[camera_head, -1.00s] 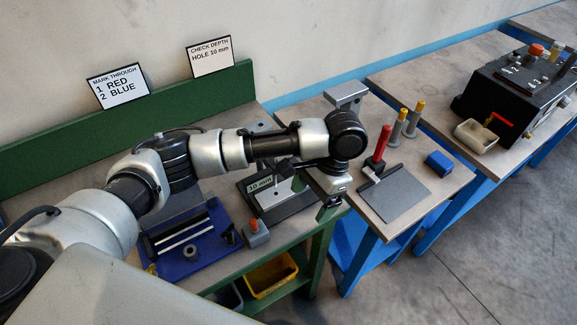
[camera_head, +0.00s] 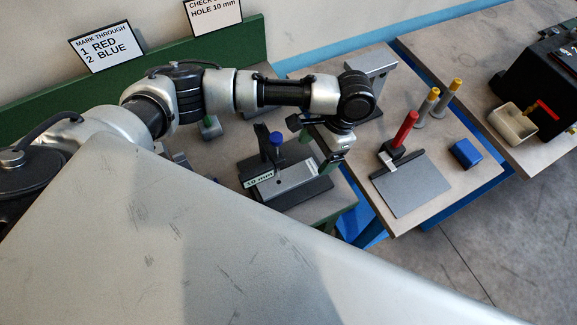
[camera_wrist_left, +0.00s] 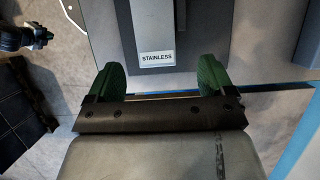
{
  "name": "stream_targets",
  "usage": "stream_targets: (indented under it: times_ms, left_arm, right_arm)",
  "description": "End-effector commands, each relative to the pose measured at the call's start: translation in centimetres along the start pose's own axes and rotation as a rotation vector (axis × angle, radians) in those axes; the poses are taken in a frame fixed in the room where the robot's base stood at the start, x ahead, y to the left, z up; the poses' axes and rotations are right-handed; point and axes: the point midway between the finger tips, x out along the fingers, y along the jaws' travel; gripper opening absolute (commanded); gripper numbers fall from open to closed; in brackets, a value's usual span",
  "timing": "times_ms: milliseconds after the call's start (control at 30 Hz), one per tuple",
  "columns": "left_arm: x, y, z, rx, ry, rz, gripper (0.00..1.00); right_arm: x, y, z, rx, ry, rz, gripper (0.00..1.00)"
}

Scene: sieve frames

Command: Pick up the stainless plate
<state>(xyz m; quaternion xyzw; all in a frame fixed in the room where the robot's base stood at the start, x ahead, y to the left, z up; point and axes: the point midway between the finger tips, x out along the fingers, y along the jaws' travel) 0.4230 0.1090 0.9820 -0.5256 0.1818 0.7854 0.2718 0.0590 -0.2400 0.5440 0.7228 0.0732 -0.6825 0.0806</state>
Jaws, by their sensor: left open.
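A flat grey plate (camera_head: 413,187) lies on the middle table in the head view, beside a red-handled clamp (camera_head: 400,135). My left gripper (camera_head: 328,160) is left of the plate in the head view, near the gap between the benches. Its green fingers (camera_wrist_left: 160,78) are apart and empty in the wrist view.
A 10 mm gauge fixture (camera_head: 285,182) stands on the green bench left of the gripper. A grey bracket (camera_head: 372,68), two yellow-topped posts (camera_head: 428,105) and a blue block (camera_head: 466,153) stand around the plate. A black machine (camera_head: 545,80) is farther right.

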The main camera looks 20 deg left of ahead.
Motion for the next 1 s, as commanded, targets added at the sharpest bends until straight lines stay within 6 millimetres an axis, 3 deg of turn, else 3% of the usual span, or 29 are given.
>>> stream_targets:
  times_ms: [300,600,1000]
  left_arm:
    - [4.2,0.7,0.3,-0.002,-0.003,-0.001,0.83]
    - [5.0,0.7,0.3,-0.001,-0.001,-0.001,0.83]
    - [4.9,0.7,0.3,0.000,-0.001,-0.001,0.23]
  right_arm:
    - [-1.8,0.6,-3.5,0.002,0.054,0.007,0.00]
    - [-1.7,-0.1,-2.6,0.005,0.040,-0.001,0.00]
    - [-1.7,-0.4,-2.2,0.006,0.033,-0.005,0.00]
